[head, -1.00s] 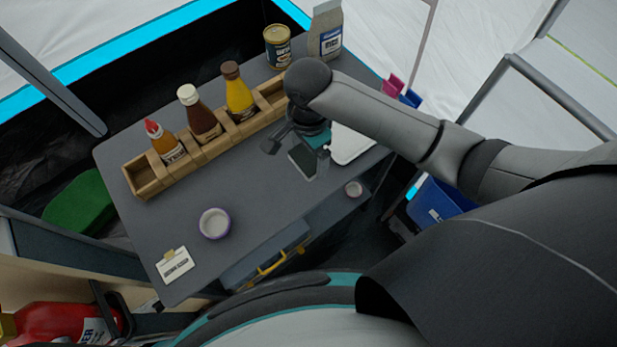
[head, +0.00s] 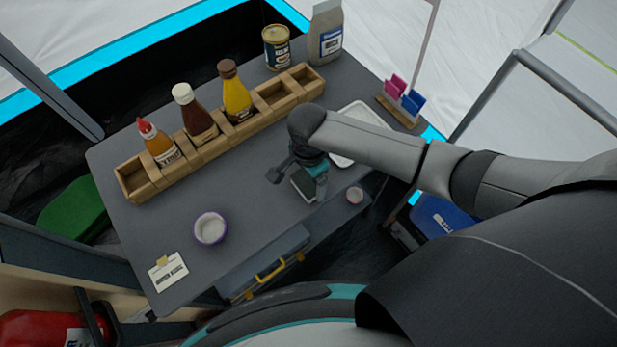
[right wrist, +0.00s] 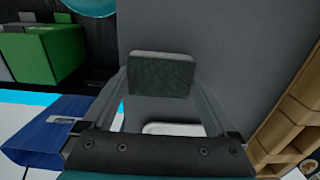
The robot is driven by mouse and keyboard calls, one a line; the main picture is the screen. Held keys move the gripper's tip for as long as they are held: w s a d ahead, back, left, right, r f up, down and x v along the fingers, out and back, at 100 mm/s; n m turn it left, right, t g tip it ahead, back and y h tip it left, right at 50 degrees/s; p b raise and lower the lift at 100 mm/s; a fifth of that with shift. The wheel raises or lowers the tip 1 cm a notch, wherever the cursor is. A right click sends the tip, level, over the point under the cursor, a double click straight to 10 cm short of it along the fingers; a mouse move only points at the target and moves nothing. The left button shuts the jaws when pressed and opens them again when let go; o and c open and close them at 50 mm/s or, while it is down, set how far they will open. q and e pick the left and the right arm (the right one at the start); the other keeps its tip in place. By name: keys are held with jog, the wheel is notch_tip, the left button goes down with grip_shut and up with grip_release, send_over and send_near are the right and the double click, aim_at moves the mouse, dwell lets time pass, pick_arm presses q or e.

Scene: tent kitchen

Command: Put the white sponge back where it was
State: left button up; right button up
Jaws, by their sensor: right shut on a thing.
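My right gripper (head: 298,178) is over the front right part of the grey table, pointing down. It is shut on the sponge (head: 303,186). In the right wrist view the sponge (right wrist: 162,75) sits between the two fingers, with a dark green-grey face and a pale edge. I cannot tell whether it touches the table. A white tray (head: 345,155) lies behind and right of the gripper, partly hidden by my arm; its edge also shows in the right wrist view (right wrist: 172,129). My left gripper is not in view.
A wooden caddy (head: 160,187) holds three sauce bottles; its right compartments look empty. A can (head: 277,48) and bag (head: 325,35) stand behind. The table's middle is clear.

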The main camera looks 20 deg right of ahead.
aim_at(308, 181)
jog(key=shift+f, duration=0.15)
jog(key=o, duration=1)
jog(key=shift+c, duration=0.2)
notch_tip(308, 181, up, 12)
jog(key=p, duration=0.3)
jog(key=shift+p, duration=0.3)
